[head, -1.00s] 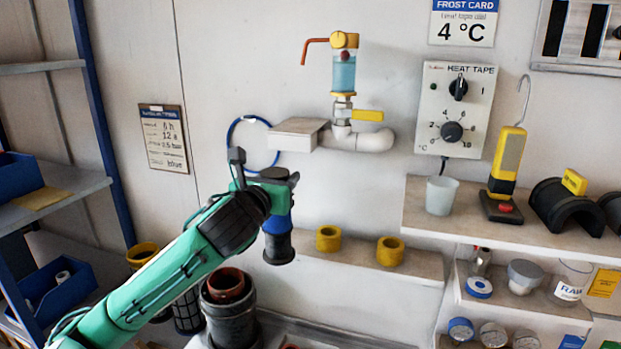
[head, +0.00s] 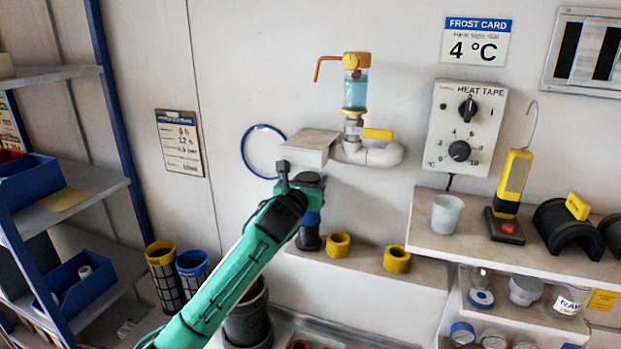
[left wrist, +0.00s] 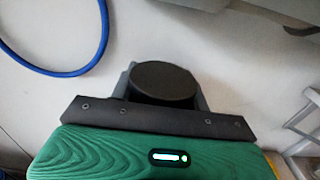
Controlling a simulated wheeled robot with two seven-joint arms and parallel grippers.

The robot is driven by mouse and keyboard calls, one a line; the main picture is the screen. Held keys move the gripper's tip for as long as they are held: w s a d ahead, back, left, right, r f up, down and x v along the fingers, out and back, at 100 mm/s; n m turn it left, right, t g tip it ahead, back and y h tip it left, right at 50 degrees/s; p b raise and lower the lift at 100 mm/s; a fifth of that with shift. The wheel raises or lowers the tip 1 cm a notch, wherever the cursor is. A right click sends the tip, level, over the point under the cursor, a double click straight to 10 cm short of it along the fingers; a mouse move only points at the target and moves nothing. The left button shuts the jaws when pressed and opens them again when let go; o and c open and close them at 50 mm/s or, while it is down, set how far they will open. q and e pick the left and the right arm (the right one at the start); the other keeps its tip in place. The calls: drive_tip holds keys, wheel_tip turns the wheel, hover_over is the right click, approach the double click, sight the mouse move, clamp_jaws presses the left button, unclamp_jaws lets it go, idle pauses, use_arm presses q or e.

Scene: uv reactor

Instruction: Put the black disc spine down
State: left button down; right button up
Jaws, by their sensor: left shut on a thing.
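The black disc spine (head: 309,238) is upright in my left gripper (head: 301,186), a dark cylinder with a blue band below the jaws. In the left wrist view its round black top (left wrist: 163,83) stands between the jaws of the left gripper (left wrist: 160,100). In the head view its lower end is at the left end of the wall ledge (head: 375,267), left of two yellow rings. I cannot tell whether it touches the ledge. My right gripper is out of view.
Two yellow rings (head: 338,245) (head: 396,259) sit on the ledge. A dark open housing (head: 248,318) stands below, partly behind my arm. Yellow-topped (head: 165,279) and blue-topped (head: 193,278) mesh cylinders stand to its left. A pipe with a valve (head: 368,153) juts out above.

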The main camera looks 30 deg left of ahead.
use_arm(q)
drive_tip(key=shift+f, duration=0.2)
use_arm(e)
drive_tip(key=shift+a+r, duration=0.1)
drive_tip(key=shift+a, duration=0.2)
use_arm(q)
drive_tip(key=shift+f, duration=0.1)
drive_tip(key=c, duration=0.7)
unclamp_jaws()
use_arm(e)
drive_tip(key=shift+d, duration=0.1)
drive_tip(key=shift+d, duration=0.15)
use_arm(q)
drive_tip(key=shift+s, duration=0.3)
drive_tip(key=b+v, duration=0.4)
drive_tip(key=v, duration=0.7)
drive_tip(key=shift+s+b, duration=0.25)
drive_tip(key=shift+b, duration=0.1)
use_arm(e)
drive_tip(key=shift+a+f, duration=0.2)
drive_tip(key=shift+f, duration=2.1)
use_arm(q)
drive_tip(key=shift+d, duration=0.1)
